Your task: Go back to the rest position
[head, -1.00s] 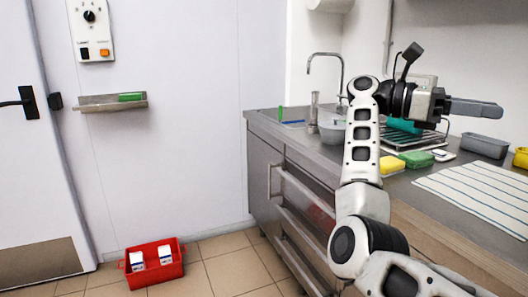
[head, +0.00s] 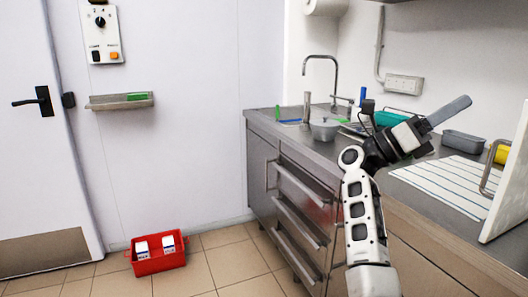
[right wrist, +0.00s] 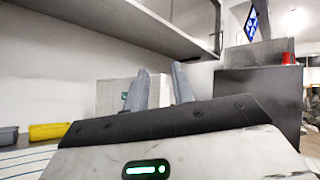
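My right arm reaches up from the bottom of the head view, bent at the elbow. My right gripper (head: 452,110) is over the steel counter and points up to the right. In the right wrist view its two grey fingers (right wrist: 160,88) stand apart with nothing between them, so it is open and empty. My left gripper is in neither view.
The counter (head: 262,118) holds a sink with a tap (head: 337,75), a metal bowl (head: 325,129), a striped cloth (head: 445,180) and a grey tub (head: 463,142). A white panel (head: 512,190) stands at the right. A red crate (head: 158,263) is on the floor.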

